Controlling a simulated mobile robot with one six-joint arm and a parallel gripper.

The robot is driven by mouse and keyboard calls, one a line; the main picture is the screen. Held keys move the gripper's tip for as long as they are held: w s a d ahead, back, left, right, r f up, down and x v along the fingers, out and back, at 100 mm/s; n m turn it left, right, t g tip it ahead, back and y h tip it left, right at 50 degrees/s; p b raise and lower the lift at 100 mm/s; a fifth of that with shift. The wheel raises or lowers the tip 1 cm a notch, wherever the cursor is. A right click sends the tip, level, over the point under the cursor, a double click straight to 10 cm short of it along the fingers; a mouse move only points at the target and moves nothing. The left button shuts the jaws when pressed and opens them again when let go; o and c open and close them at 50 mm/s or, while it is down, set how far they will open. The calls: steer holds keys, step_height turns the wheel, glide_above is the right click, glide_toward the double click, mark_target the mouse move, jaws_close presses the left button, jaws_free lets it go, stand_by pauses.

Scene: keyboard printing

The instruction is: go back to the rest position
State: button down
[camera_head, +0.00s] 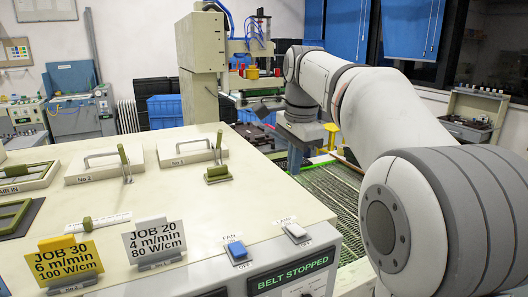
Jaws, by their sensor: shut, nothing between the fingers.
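My arm reaches from the right foreground toward the back of the room. My gripper (264,102) is small and dark at the far end of the arm, left of the wrist and beyond the cream machine's (230,165) far right edge. It is shut and holds nothing. Fine detail of the fingers is too small to make out. It appears clear of the machine top.
The machine top carries a yellow JOB 30 card (68,262), a white JOB 20 card (153,243), green levers and FAN and LAMP switches. The display (290,275) reads BELT STOPPED. A green mesh belt (335,195) runs beneath my arm. Blue crates (165,110) stand behind.

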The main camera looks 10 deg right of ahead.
steer(key=s+f+n+t, duration=0.2)
steer(key=s+f+n, duration=1.2)
steer(key=s+f, duration=0.6)
steer(key=shift+s+d, duration=0.2)
steer(key=shift+s, duration=1)
